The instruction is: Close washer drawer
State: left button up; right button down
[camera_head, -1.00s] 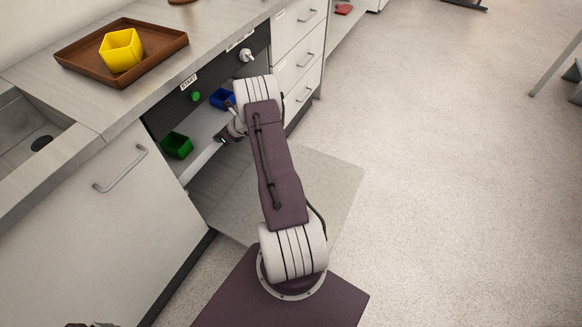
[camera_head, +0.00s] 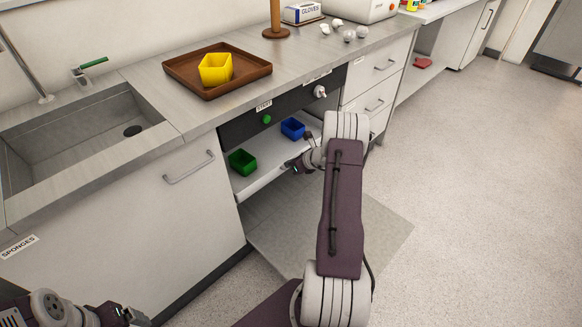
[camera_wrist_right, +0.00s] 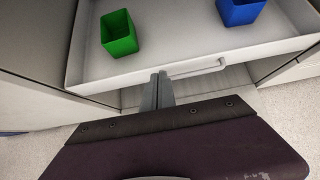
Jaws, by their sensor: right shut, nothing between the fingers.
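The washer drawer (camera_head: 262,181) is a white pull-out tray, out from under the dark washer panel (camera_head: 285,103). It holds a green cup (camera_head: 242,162) and a blue cup (camera_head: 292,128); both show in the right wrist view, the green cup (camera_wrist_right: 119,33) left and the blue cup (camera_wrist_right: 240,10) right. My right gripper (camera_head: 290,165) is at the drawer's front. In the wrist view its fingers (camera_wrist_right: 158,76) are together and empty, at the front edge left of the drawer handle (camera_wrist_right: 205,68); contact is unclear. My left gripper (camera_head: 133,316) is low at the left; its fingertips are unclear.
A brown tray (camera_head: 180,72) with a yellow cup (camera_head: 215,70) sits on the counter above. A cabinet door with a handle (camera_head: 189,167) and a sink (camera_head: 95,128) are left. White drawers (camera_head: 375,75) are right. The floor at right (camera_head: 470,170) is open.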

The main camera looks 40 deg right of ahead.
jog(key=p+v, duration=0.1)
jog(key=v, duration=0.4)
jog(key=n+t+b, duration=0.2)
jog(key=n+b, duration=0.9)
jog(key=n, duration=0.7)
send_near(264, 178)
jog(key=b+x, duration=0.1)
jog(key=x, duration=0.1)
jog(key=b+x, duration=0.2)
jog(key=x, duration=0.1)
jog(key=shift+d+f+b, duration=0.15)
jog(key=shift+f+b, duration=0.15)
jog(key=shift+f, duration=0.15)
jog(key=shift+w+r, duration=0.1)
jog(key=shift+w, duration=0.45)
